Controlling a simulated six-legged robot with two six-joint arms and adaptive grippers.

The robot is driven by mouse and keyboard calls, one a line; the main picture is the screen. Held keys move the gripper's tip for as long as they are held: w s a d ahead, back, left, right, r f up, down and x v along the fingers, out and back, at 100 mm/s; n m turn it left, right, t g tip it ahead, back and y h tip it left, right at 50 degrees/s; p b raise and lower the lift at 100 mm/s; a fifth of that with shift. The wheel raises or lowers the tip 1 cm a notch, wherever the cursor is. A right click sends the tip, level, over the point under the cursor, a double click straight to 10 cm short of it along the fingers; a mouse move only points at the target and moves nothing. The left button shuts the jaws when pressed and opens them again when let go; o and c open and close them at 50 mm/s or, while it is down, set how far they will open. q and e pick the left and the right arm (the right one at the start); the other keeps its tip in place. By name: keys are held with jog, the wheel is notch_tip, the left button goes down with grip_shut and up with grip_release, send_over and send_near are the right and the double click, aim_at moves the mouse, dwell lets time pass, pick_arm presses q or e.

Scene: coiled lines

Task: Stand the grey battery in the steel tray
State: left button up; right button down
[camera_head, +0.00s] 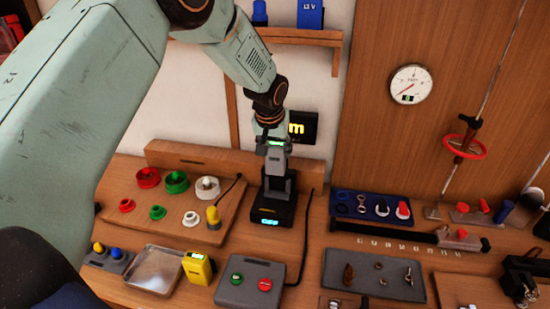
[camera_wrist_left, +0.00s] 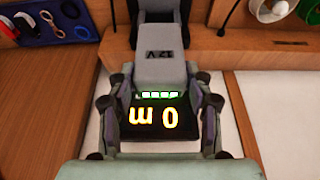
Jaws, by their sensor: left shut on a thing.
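The grey battery (camera_head: 275,160) is upright at the black dock (camera_head: 270,211), whose blue display reads OFF. My left gripper (camera_head: 272,143) comes down from above and is shut on the battery's top. In the left wrist view the grey battery (camera_wrist_left: 163,70) shows a 12V mark and lit green bars between the fingers (camera_wrist_left: 158,112). Its lower end meets the dock's black upright; I cannot tell whether it is fully seated. The steel tray (camera_head: 155,270) lies empty at the front left, apart from the battery. My right gripper is not in view.
A yellow unit (camera_head: 199,267) stands right beside the tray, and a block with yellow and blue knobs (camera_head: 107,257) is on its left. A grey box with green and red buttons (camera_head: 250,283) lies in front of the dock. Coloured rings and a yellow plug (camera_head: 213,217) are behind the tray.

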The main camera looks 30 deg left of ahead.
pick_arm(q)
jog(key=shift+r+p, duration=0.4)
jog(key=shift+r, duration=0.25)
